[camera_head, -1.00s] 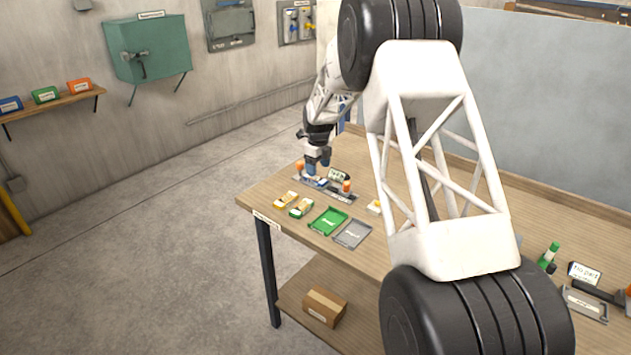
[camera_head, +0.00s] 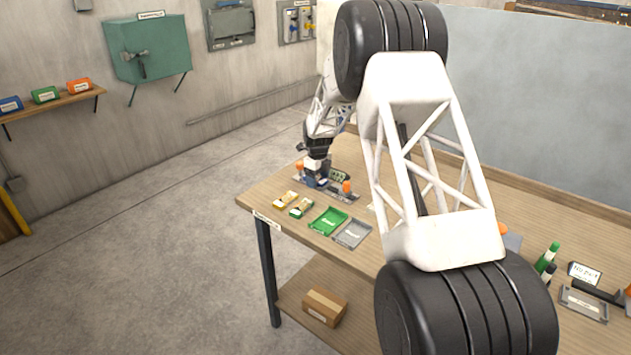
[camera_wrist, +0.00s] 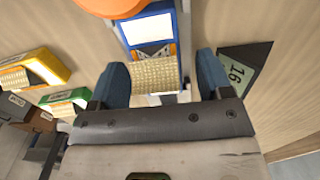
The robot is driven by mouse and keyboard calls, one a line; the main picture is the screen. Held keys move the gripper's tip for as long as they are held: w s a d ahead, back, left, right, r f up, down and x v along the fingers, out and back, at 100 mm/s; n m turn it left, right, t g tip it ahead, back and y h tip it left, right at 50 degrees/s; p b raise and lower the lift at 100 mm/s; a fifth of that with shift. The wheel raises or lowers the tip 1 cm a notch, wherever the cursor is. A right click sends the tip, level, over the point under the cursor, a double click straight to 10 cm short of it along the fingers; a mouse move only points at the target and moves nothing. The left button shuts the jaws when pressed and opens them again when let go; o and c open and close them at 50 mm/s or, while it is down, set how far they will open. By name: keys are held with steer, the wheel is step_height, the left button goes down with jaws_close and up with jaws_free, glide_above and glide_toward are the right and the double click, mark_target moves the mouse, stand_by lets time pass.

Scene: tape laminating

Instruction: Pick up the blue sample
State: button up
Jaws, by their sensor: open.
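The blue sample (camera_wrist: 150,28) has a blue frame, a white label area and a woven beige patch. In the wrist view it lies at the top centre, ahead of and partly between the two blue fingers. My gripper (camera_wrist: 160,78) is open, with one finger on each side of the sample's near part. In the head view my gripper (camera_head: 315,180) is down at the grey fixture strip (camera_head: 345,195) near the table's far left corner, and mostly hides the sample. Contact between the fingers and the sample cannot be told.
Orange knobs stand on the strip, one close by the sample (camera_wrist: 110,6). A yellow sample (camera_head: 285,200) and a green sample (camera_head: 301,208) lie in front. A green tray (camera_head: 328,221) and a grey tray (camera_head: 352,234) are nearer.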

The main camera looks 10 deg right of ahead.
steer(key=c, duration=1.1)
steer(key=shift+r, duration=0.75)
step_height(320, 180, up, 2)
steer(key=s, duration=0.5)
steer(key=s+r, duration=0.1)
steer(key=s, duration=0.4)
steer(key=s+d, duration=0.1)
steer(key=s, duration=0.5)
steer(key=shift+r, duration=0.25)
